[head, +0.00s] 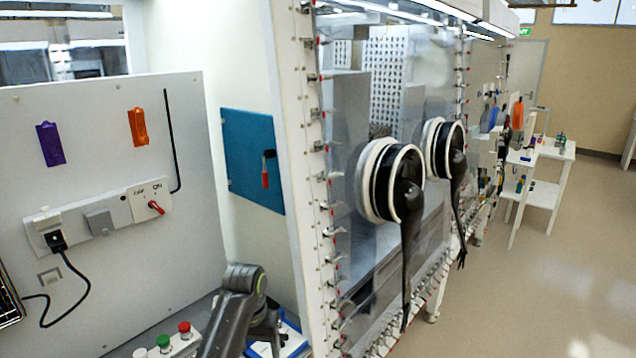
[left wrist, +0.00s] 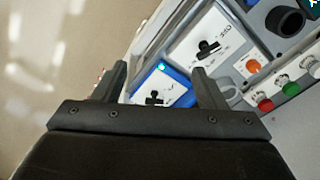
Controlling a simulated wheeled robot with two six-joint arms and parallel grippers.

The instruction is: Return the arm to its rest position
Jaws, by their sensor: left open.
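My left arm rises from the bottom edge of the head view, bent at a dark grey joint. Its left gripper (head: 268,328) hangs low, partly hidden behind the arm, above a blue and white unit (head: 292,340). In the left wrist view the two black fingers of the left gripper (left wrist: 159,70) stand wide apart with nothing held between them. The blue unit (left wrist: 178,82), with a black T-shaped knob and a lit blue lamp, lies below and beyond them. I cannot tell the exact gap. My right gripper is in neither view.
A button box (head: 168,344) with red, green and white buttons stands left of my arm. A grey panel (head: 110,262) with sockets and a red switch rises behind it. The glovebox wall (head: 318,230) with hanging black gloves (head: 408,215) is close on the right. Open floor (head: 540,300) lies beyond.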

